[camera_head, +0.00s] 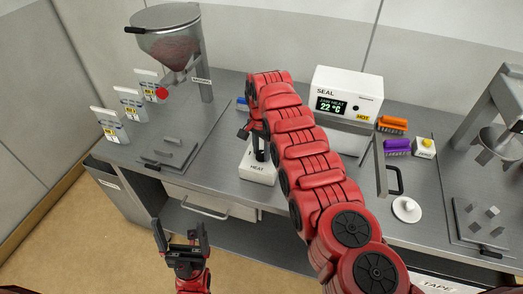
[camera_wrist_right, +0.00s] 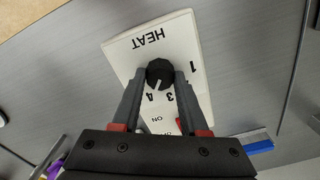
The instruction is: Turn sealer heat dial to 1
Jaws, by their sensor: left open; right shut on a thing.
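The white heat box (camera_head: 258,172) sits on the bench in front of the sealer (camera_head: 345,95), whose display reads 22 °C. In the right wrist view, the box (camera_wrist_right: 122,57) carries HEAT, the numbers 1, 3 and 4, and ON. The black dial (camera_wrist_right: 160,72) has a white pointer mark directed towards the 3 and 4 side, nearer 4. My right gripper (camera_wrist_right: 160,80) is shut on the dial, one finger on each side; it also shows in the head view (camera_head: 257,143). The 2 is hidden. My left gripper (camera_head: 180,238) is open and empty, in front of the bench.
A hopper (camera_head: 170,45) and several labelled packets (camera_head: 130,105) stand at the left. My right arm crosses the bench's middle.

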